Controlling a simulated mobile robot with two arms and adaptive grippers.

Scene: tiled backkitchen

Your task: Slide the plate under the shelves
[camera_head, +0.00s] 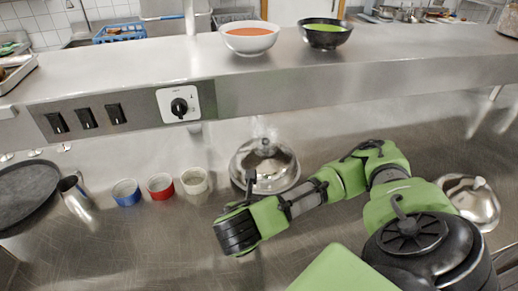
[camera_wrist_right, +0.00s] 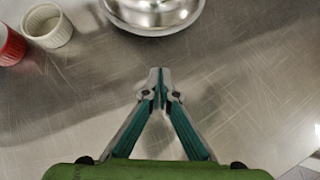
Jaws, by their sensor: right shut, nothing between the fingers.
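A silver metal dome with a knob (camera_head: 265,160) stands on the steel counter below the shelf, and its rim looks like a metal plate. I cannot tell whether a separate plate lies under it. The lower edge of this round metal piece shows at the top of the right wrist view (camera_wrist_right: 152,22). My right gripper (camera_wrist_right: 160,74) is shut and empty over bare counter, on the near side of the dome and apart from it. My left gripper is not in view.
Blue, red and white cups (camera_head: 194,181) stand left of the dome. A jug (camera_head: 76,196) and a dark round tray (camera_head: 28,195) are farther left. A second dome (camera_head: 470,204) is at right, partly behind my arm. The shelf (camera_head: 330,78) holds two soup bowls. The front counter is clear.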

